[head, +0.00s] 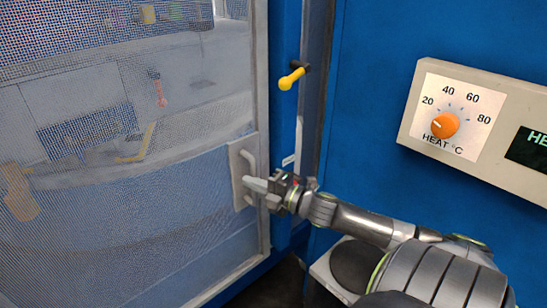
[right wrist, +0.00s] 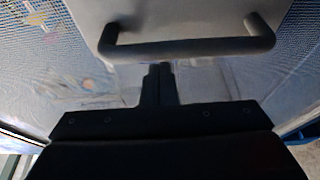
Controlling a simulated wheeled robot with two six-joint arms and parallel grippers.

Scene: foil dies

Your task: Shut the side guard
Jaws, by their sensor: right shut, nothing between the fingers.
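The side guard (head: 100,215) is a mesh and clear panel in a pale frame at the left of the head view. Its grey pull handle (head: 247,160) sits on a plate near the guard's right edge. The handle (right wrist: 190,47) also shows as a dark bar in the right wrist view. My right gripper (head: 250,184) is shut and empty, its fingertips close to the handle's lower end. In the right wrist view the shut fingertips (right wrist: 160,70) are just below the bar; I cannot tell whether they touch it. My left gripper is not in view.
A yellow-knobbed lever (head: 291,79) sticks out from the blue post right of the guard. A heat panel with an orange dial (head: 445,124) is on the blue wall at the right. Machine parts show through the mesh.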

